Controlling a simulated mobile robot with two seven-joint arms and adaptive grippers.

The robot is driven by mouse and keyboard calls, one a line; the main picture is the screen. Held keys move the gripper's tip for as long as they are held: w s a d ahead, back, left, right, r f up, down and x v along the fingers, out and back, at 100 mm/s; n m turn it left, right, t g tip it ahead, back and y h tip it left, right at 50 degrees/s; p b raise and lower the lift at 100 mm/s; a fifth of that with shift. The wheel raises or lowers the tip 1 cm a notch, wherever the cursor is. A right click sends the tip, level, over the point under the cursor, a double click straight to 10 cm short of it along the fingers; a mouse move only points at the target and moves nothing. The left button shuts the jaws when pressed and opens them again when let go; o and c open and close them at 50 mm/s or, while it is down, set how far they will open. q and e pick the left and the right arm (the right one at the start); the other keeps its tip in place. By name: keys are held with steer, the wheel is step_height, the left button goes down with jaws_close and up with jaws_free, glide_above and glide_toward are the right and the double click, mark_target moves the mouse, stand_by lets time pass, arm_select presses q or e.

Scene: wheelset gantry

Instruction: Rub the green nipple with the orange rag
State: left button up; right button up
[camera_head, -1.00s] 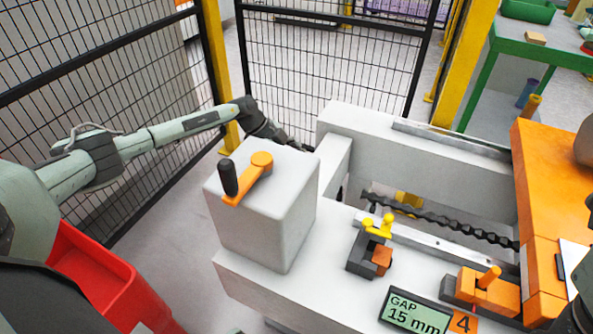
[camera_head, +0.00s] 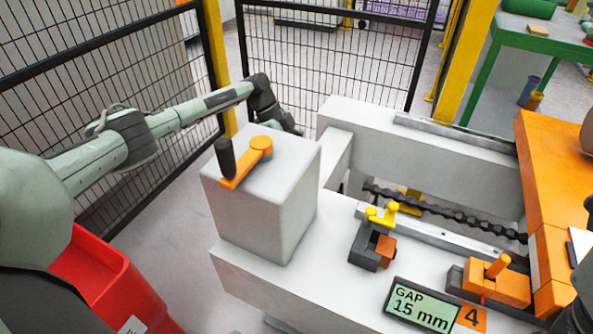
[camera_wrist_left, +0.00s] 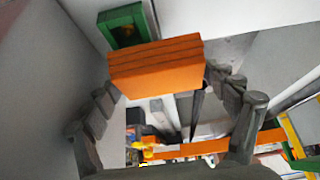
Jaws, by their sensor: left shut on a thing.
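The orange rag (camera_wrist_left: 155,68) is a folded, layered pad in the left wrist view. My left gripper (camera_wrist_left: 158,82) is shut on it, with dark fingers on both sides. A green square frame (camera_wrist_left: 142,13) with a dark recess shows just beyond the rag, on a pale surface. The rag overlaps its lower edge in the picture; I cannot tell whether they touch. A green nipple itself is not clearly visible. In the head view my left wrist reaches behind the grey block (camera_head: 262,215), and that gripper's fingertips are hidden. My right gripper is not in view.
An orange lever (camera_head: 240,170) with a black knob tops the grey block. A yellow-handled clamp (camera_head: 381,215), an orange clamp (camera_head: 490,283) and a gap display (camera_head: 422,306) sit on the white gantry. A red bin (camera_head: 105,285) is at lower left. Black mesh fencing (camera_head: 320,70) stands behind.

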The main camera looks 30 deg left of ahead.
arm_select(q)
steer(key=shift+w, duration=0.2)
steer(key=shift+r, duration=0.1)
steer(key=shift+w+r+p, duration=0.1)
steer(key=shift+r+p, duration=0.15)
steer(key=shift+p, duration=0.1)
step_height(320, 180, up, 4)
steer(key=p, duration=0.4)
steer(key=shift+a, duration=0.1)
steer(key=shift+r, duration=0.7)
steer(key=shift+r, duration=0.1)
steer(key=shift+r, duration=1.4)
